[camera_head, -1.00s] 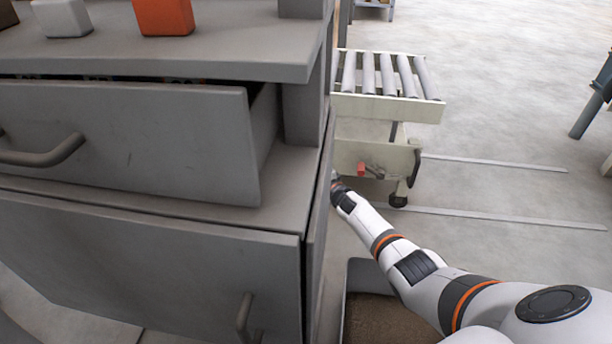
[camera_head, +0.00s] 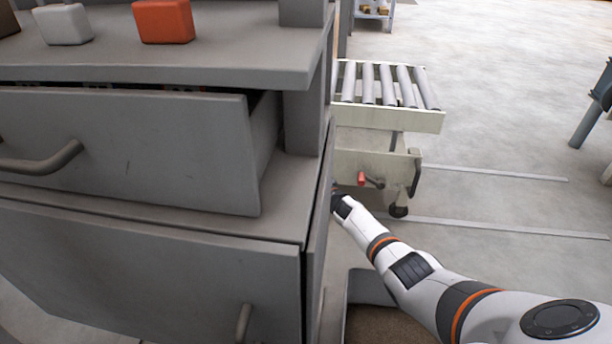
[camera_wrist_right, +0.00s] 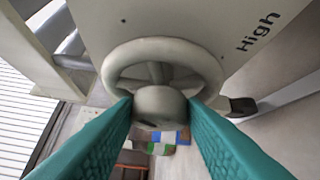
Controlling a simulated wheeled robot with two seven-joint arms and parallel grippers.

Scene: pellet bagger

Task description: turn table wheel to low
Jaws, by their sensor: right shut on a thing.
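The roller table (camera_head: 388,120) stands beyond the grey cabinet in the head view, with a pale panel below its rollers. In the right wrist view a pale round wheel (camera_wrist_right: 208,62) with a thick hub (camera_wrist_right: 160,106) sits on a panel marked "High" (camera_wrist_right: 258,32), upper right. The teal fingers of my right gripper (camera_wrist_right: 160,112) are shut on the hub, one on each side. In the head view my right arm reaches toward the table, and its gripper is hidden behind the cabinet edge. The wheel is not clearly visible there. My left gripper is out of view.
The grey cabinet (camera_head: 125,150) fills the left, with a partly open drawer (camera_head: 130,145) and, on top, a red box (camera_head: 163,22) and a white box (camera_head: 63,24). A red knob (camera_head: 361,179) is on the table's front.

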